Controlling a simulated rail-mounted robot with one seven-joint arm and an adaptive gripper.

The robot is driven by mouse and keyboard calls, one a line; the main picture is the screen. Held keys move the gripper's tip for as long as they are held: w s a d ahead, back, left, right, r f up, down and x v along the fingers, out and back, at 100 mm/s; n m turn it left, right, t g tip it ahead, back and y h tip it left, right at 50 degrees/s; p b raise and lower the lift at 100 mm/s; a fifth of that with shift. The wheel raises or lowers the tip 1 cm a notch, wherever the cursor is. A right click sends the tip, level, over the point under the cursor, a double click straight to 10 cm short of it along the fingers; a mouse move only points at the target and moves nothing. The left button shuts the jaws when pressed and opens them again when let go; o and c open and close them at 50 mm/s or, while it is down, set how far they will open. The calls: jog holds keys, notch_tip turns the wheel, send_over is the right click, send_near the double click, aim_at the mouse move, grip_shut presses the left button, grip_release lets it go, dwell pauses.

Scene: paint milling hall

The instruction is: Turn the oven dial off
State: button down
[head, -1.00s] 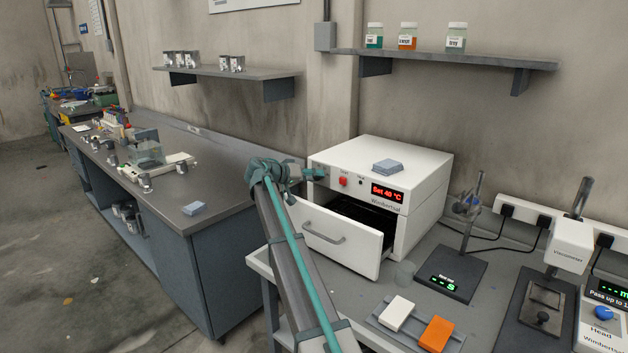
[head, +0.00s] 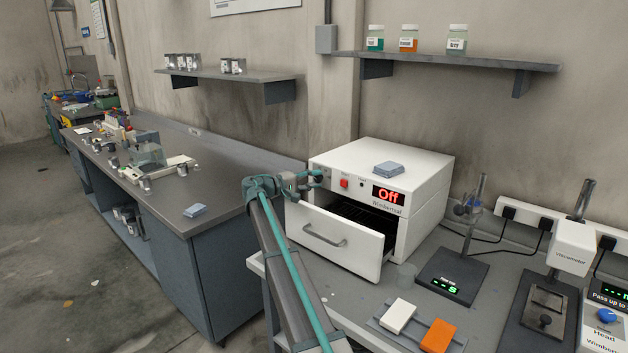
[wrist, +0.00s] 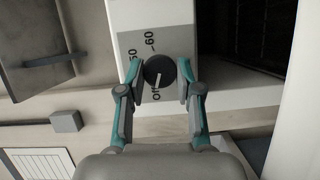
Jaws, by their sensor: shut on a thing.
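The white oven (head: 425,195) stands on the grey bench, and its red display (head: 388,195) reads "Off". The black round oven dial (wrist: 158,71) shows in the wrist view, with its white pointer line towards the "Off" mark. My gripper (wrist: 160,82) is shut on the dial, one finger on each side. In the head view my gripper (head: 316,179) is at the left end of the oven's front panel and hides the dial. The oven's drawer-like front (head: 333,240) is pulled out, below and to the right of my gripper.
A blue-grey pad (head: 389,168) lies on the oven top. A stand with a dark base (head: 450,277) is to the right.

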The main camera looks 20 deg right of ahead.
jog(key=shift+n, duration=0.5)
jog(key=c, duration=0.8)
grip_release()
